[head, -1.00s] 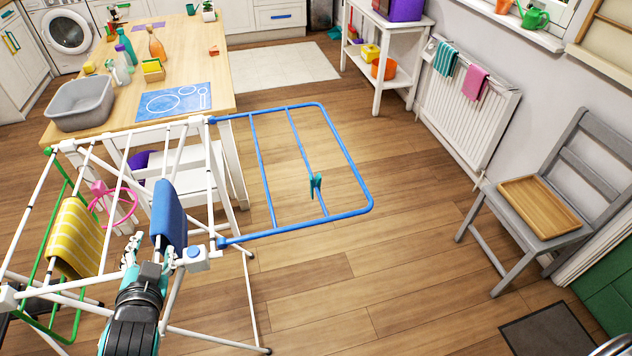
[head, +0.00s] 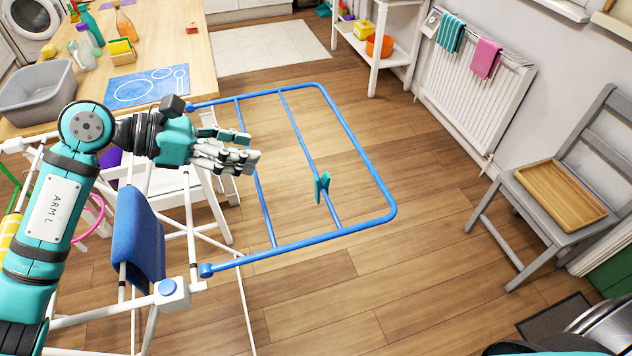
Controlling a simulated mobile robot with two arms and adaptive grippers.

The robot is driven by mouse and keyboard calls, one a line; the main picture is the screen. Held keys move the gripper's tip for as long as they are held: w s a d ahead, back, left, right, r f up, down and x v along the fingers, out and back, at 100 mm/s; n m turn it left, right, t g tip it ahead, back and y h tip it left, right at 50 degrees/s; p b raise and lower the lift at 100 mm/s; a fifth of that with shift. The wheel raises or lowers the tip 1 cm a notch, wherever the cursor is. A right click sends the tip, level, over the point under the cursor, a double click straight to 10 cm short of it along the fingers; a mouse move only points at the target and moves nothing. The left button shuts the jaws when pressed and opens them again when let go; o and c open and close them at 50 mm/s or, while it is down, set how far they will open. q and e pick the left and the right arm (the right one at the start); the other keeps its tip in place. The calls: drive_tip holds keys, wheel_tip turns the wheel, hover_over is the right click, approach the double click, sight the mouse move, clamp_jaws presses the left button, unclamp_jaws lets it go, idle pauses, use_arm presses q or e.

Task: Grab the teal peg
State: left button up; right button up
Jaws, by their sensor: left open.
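The teal peg (head: 322,188) is clipped on a blue bar of the drying rack's fold-out wing (head: 392,203), over the wooden floor. My left gripper (head: 252,150) is above the near-left part of the wing, left of and apart from the peg. Its fingers point right, spread open and empty. My right gripper is not in view; a dark rounded part at the bottom right edge cannot be made out.
A blue cloth (head: 138,240) hangs on the white rack. A table with a grey tub (head: 38,92) stands at the left. A grey chair holds a wooden tray (head: 560,194) at the right. Open floor lies between the wing and chair.

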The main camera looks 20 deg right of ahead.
use_arm(q)
drive_tip(key=a+f+y, duration=0.1)
drive_tip(key=p, duration=0.2)
approach(319, 176)
drive_tip(key=p+x, duration=0.3)
drive_tip(key=x, duration=0.5)
drive_tip(key=shift+d, duration=0.3)
drive_tip(key=shift+d+f, duration=0.1)
drive_tip(key=shift+f, duration=0.1)
drive_tip(key=c, duration=0.8)
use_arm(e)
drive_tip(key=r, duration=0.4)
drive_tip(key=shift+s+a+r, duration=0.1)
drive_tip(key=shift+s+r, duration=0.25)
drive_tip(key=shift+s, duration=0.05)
